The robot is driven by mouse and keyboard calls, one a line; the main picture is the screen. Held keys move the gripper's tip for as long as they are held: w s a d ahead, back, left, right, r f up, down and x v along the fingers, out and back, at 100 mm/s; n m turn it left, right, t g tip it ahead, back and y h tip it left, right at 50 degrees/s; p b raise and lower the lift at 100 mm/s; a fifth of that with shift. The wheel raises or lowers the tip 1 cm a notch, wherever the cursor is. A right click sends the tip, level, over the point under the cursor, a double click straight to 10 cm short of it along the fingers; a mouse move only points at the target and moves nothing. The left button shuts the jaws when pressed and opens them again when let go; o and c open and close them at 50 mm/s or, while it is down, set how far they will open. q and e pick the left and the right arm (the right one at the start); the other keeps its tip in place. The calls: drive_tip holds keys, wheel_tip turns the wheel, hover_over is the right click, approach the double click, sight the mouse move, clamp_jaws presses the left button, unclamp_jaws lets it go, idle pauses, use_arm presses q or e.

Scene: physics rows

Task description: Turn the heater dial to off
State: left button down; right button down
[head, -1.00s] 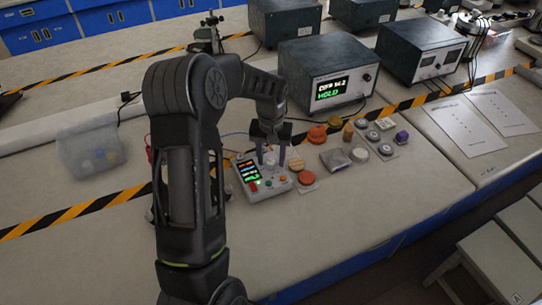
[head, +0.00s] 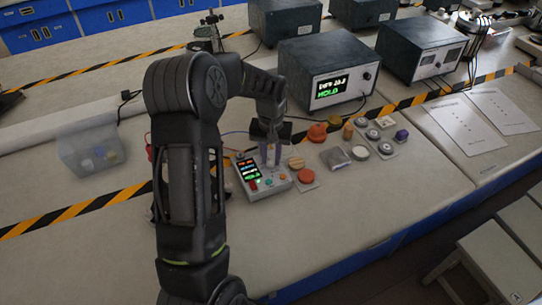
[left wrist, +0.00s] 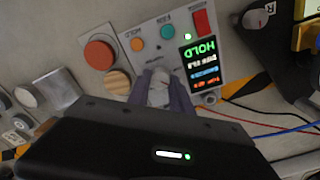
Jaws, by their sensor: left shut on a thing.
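A small grey control box (head: 279,186) with a lit display, a red switch and small coloured buttons sits on the bench; its panel also shows in the left wrist view (left wrist: 168,53). My left gripper (head: 270,162) comes down over the back part of this box. In the left wrist view its two purple fingers (left wrist: 160,88) are closed on a pale round dial (left wrist: 158,88). The dial's pointer and markings are mostly hidden by the fingers. The box display (left wrist: 203,60) reads HOLD in green. My right gripper is not in view.
Beside the box lie a red-orange knob (head: 306,176), a wooden knob (head: 296,162) and several other knobs and caps. A dark instrument (head: 327,72) with a HOLD display stands behind. A clear bin (head: 90,148) stands at left. The bench front is clear.

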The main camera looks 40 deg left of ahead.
use_arm(q)
drive_tip(key=shift+n+b, duration=0.3)
drive_tip(key=shift+n, duration=0.6)
drive_tip(key=shift+n+b, duration=0.65)
drive_tip(key=shift+n, duration=0.55)
drive_tip(key=n, duration=0.4)
drive_tip(key=shift+n, duration=0.4)
drive_tip(key=c, duration=1.1)
unclamp_jaws()
drive_tip(key=shift+c, duration=0.2)
drive_tip(key=shift+r, duration=0.1)
